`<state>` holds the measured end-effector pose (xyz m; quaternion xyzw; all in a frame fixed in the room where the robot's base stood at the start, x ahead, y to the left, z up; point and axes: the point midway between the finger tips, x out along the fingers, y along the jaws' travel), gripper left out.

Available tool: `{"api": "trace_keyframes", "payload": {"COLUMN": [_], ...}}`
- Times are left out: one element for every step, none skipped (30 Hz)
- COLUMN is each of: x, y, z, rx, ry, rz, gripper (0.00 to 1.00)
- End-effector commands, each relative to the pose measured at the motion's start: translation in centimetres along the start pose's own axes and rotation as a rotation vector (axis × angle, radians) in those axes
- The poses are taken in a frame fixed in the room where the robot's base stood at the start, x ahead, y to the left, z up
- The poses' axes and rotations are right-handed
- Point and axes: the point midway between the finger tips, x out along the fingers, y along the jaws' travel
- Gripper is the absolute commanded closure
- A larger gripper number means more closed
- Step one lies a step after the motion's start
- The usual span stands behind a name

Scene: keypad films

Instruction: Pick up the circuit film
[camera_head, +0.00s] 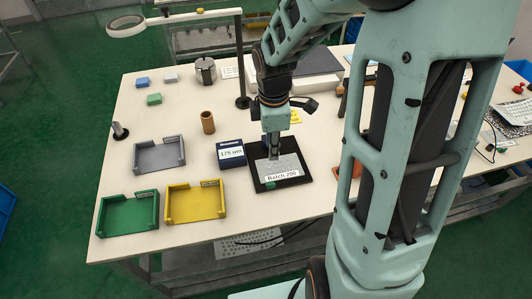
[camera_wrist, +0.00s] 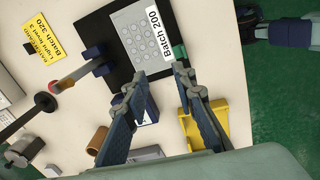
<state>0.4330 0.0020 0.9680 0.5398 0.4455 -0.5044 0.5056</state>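A grey sheet with rows of round key shapes, seemingly the circuit film (camera_head: 285,163), lies on a black plate (camera_head: 262,187). A white label reading "Batch 200" is along its near edge. In the wrist view the film (camera_wrist: 142,32) and the black plate (camera_wrist: 97,22) are at the top.
A dark blue box marked "175 um" (camera_head: 231,155) stands left of the plate. Grey (camera_head: 160,166), yellow (camera_head: 196,217) and green (camera_head: 128,229) trays lie further left. A brown cylinder (camera_head: 208,122) and a lamp post (camera_head: 242,60) stand behind. A yellow card (camera_wrist: 48,42) lies near the plate.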

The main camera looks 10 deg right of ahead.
Motion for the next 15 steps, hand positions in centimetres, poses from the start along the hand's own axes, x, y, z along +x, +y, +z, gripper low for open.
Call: {"api": "trace_keyframes", "payload": {"x": [0.4,0.6,0.8,0.9,1.0,1.1,1.3,1.5,2.0,2.5,3.0,3.6,4.2,4.7,5.2], "y": [-0.8,-1.2,-1.7,-2.0,-2.3,-2.5,-2.7,-2.8,-3.0,-3.1,-3.2,-3.3,-3.3,-3.4,-3.4], "z": [0.5,0.7,0.9,0.9,1.0,1.1,1.1,1.1,1.1,1.1,1.1,1.1,1.1,1.0,1.0], "rx": [-0.019,-0.033,-0.05,-0.061,-0.07,-0.079,-0.085,-0.09,-0.094,-0.096,-0.097,-0.096,-0.097,-0.097,-0.098], "ry": [0.005,0.009,0.013,0.016,0.019,0.021,0.023,0.024,0.025,0.026,0.026,0.026,0.027,0.026,0.025], "rz": [-0.03,-0.044,-0.06,-0.071,-0.079,-0.087,-0.092,-0.096,-0.1,-0.102,-0.103,-0.103,-0.103,-0.102,-0.101], "gripper": [0.75,0.75,0.75,0.75,0.75,0.75,0.75,0.75,0.75,0.75,0.75,0.75,0.75,0.75,0.75]}}
